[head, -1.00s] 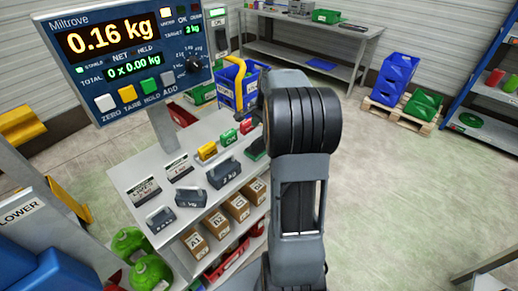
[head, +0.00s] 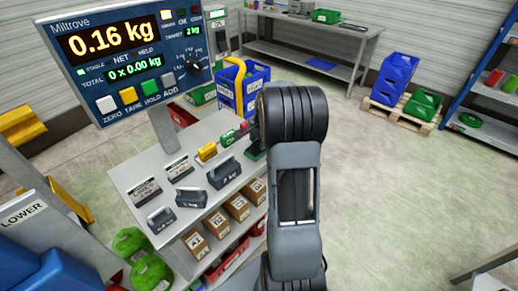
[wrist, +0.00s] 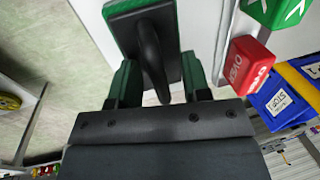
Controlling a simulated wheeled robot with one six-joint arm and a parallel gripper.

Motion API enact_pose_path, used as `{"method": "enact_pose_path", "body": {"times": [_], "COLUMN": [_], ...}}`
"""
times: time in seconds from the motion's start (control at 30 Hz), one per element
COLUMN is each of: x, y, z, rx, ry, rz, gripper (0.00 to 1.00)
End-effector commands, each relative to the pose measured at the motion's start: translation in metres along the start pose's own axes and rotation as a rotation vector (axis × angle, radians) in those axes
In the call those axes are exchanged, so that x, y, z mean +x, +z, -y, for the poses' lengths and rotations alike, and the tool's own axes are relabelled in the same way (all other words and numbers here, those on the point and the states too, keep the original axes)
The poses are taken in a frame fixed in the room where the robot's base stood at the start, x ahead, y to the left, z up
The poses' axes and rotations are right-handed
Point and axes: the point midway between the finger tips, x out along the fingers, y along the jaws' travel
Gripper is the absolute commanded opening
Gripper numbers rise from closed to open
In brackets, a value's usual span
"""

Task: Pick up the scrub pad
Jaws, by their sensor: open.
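The scrub pad, a green pad with a dark backing and black handle, shows in the wrist view (wrist: 128,28) at the top middle. In the head view it is a small dark green piece (head: 255,153) at the right edge of the shelf top, partly hidden by my arm. My gripper (wrist: 160,78) is open. Its two green-lined fingers lie on either side of the black handle in the picture. I cannot tell whether either finger touches it.
A red block (wrist: 249,66) and a green block (wrist: 276,8) stand to the right of the pad. Grey weights (head: 223,175) and a yellow block (head: 207,152) share the shelf top (head: 135,175). A blue crate (head: 259,85) stands behind.

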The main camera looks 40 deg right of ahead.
Motion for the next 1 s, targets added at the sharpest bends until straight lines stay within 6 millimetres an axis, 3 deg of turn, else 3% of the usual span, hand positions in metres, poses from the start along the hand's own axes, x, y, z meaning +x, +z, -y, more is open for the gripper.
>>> {"method": "enact_pose_path", "body": {"times": [0.07,0.5,1.0], "x": [-0.0001,-0.0003,-0.0079], "y": [0.0000,-0.0001,-0.0005], "z": [0.0000,-0.0001,0.0019], "rx": [0.000,0.000,-0.001], "ry": [0.000,0.000,-0.002], "rz": [0.000,0.000,-0.002], "gripper": [0.42,0.00,0.00]}}
